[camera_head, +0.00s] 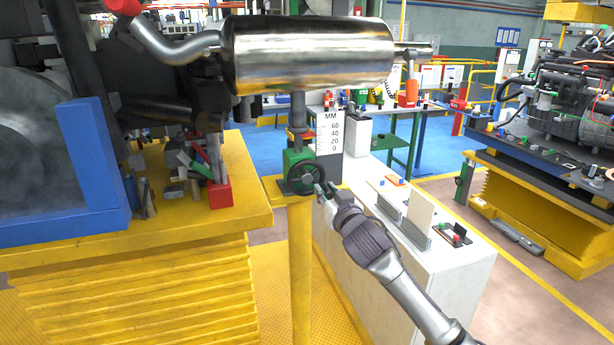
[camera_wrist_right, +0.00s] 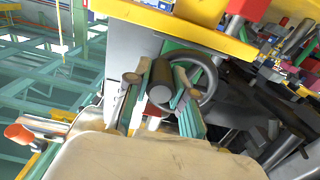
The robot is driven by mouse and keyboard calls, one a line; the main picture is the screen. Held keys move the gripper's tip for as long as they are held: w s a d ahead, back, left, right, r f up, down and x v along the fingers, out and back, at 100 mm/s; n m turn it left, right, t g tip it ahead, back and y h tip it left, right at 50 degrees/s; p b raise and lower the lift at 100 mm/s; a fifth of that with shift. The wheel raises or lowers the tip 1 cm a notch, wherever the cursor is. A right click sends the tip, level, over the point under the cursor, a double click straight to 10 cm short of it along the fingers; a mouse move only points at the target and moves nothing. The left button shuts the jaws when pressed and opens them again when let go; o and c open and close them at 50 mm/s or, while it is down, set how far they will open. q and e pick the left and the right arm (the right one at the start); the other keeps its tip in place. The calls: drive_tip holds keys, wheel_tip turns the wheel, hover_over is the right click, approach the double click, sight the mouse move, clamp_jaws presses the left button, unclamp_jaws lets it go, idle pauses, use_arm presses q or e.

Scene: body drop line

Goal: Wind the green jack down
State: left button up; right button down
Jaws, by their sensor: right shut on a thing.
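The green jack (camera_head: 297,158) stands on a yellow post, with its dark screw column (camera_head: 297,110) rising to just under the shiny silver muffler (camera_head: 305,55). Its black handwheel (camera_head: 290,181) faces me, and the wheel rim also shows in the wrist view (camera_wrist_right: 212,82). My right gripper (camera_head: 322,190) is at the right side of the wheel. In the wrist view its fingers (camera_wrist_right: 160,97) are closed around the wheel's dark round handle (camera_wrist_right: 161,72). My left gripper is not in view.
A white scale plate (camera_head: 330,130) marked MM, 0 to 60, stands right behind the jack. A yellow lift table (camera_head: 130,240) with loose parts and a red block (camera_head: 220,194) is at left. A white cabinet (camera_head: 455,275) stands at right, beside my right arm.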

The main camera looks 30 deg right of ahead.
sight(321, 174)
drive_tip(key=shift+d+r, duration=0.15)
drive_tip(key=shift+r, duration=0.45)
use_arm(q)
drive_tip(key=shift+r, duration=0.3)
use_arm(e)
drive_tip(key=shift+f, duration=0.1)
wheel_tip(321, 174, up, 2)
drive_tip(key=shift+r+p, duration=0.2)
drive_tip(key=shift+p, duration=1.05)
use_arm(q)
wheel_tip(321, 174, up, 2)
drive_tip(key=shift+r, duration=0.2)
use_arm(e)
drive_tip(key=shift+f, duration=0.1)
